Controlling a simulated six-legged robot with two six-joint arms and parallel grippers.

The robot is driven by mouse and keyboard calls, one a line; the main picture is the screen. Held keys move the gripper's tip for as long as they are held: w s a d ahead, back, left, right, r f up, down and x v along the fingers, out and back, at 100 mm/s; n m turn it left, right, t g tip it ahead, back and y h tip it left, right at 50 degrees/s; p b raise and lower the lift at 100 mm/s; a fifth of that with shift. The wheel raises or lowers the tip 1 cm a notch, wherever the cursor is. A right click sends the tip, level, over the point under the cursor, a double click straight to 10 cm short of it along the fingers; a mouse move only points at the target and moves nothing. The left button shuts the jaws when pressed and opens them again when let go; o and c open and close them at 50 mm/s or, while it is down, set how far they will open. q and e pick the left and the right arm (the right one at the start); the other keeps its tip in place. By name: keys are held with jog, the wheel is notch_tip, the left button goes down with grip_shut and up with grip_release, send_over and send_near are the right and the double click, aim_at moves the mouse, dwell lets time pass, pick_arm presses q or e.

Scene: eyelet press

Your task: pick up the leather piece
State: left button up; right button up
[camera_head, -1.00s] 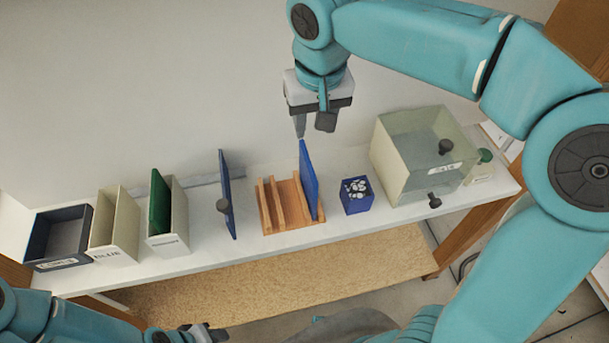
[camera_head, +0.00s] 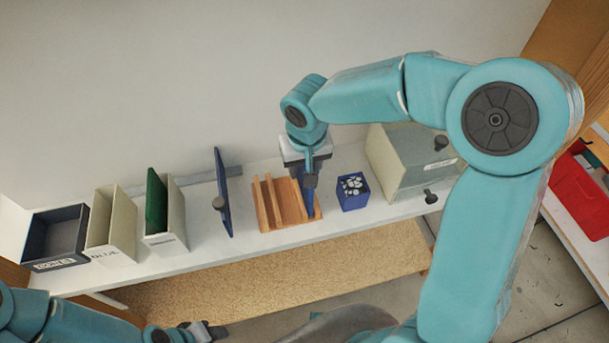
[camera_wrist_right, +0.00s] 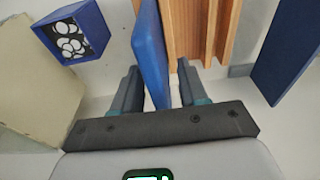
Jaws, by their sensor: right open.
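The blue leather piece (camera_wrist_right: 152,55) stands upright in the wooden rack (camera_head: 270,205). In the head view most of it is hidden behind my right gripper (camera_head: 311,180), and only a blue strip shows below the fingers. In the right wrist view my right gripper (camera_wrist_right: 157,88) is open, with one finger on each side of the blue piece. Small gaps show between the fingers and the piece. My left gripper (camera_head: 212,332) is at the bottom edge of the head view, away from the rack; its jaw state is unclear.
A blue box of white bits (camera_head: 353,191) stands right of the rack, with a pale cabinet (camera_head: 400,165) beyond. A blue upright panel (camera_head: 222,190) stands left. Farther left are a bin with a green sheet (camera_head: 157,200), a cream bin (camera_head: 112,230) and a dark tray (camera_head: 55,235).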

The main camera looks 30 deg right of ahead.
jog(key=shift+w+f, duration=0.1)
jog(key=shift+f, duration=0.1)
grip_shut()
jog(key=shift+r, duration=0.15)
notch_tip(320, 180, up, 20)
jog(key=shift+w+p, duration=0.2)
jog(key=shift+p, duration=0.25)
jog(key=shift+a, duration=0.15)
